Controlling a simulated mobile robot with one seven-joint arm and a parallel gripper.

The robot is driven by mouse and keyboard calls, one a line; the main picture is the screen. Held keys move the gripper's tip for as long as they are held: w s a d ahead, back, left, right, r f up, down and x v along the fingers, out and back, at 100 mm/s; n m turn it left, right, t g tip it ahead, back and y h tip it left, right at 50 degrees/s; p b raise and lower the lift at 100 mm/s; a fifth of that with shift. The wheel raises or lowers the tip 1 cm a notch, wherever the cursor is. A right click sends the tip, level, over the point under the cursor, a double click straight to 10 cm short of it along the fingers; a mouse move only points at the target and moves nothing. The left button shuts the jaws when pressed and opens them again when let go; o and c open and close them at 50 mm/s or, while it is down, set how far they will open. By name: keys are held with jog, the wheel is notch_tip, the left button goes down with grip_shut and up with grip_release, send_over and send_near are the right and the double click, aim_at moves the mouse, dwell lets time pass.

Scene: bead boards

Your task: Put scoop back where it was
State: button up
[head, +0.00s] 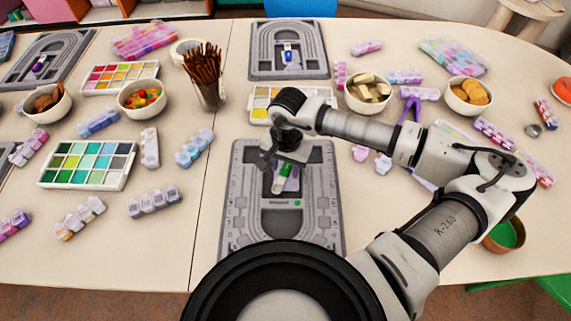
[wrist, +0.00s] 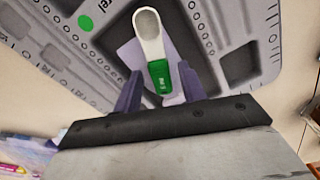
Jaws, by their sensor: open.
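The scoop (wrist: 152,38) has a pale bowl and a green handle. It also shows in the head view (head: 285,172), in the middle of the near grey bead board (head: 325,215). A pale lavender patch lies beside it on the board. My gripper (wrist: 161,88) is open, with its two purple-grey fingers on either side of the green handle. I cannot tell whether the fingers touch it. In the head view my wrist hides part of the board's upper middle.
Another bead board with a blue-handled scoop (head: 288,53) lies behind. A palette tray (head: 262,110) lies between the boards, partly hidden by my arm. A cup of brown sticks (head: 208,92) and a green palette (head: 88,165) stand left. A bowl of pale blocks (head: 368,103) stands right.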

aim_at(287, 170)
notch_tip(287, 170, up, 12)
jog(key=b, duration=0.2)
jog(key=shift+d, duration=0.15)
jog(key=shift+r, duration=0.15)
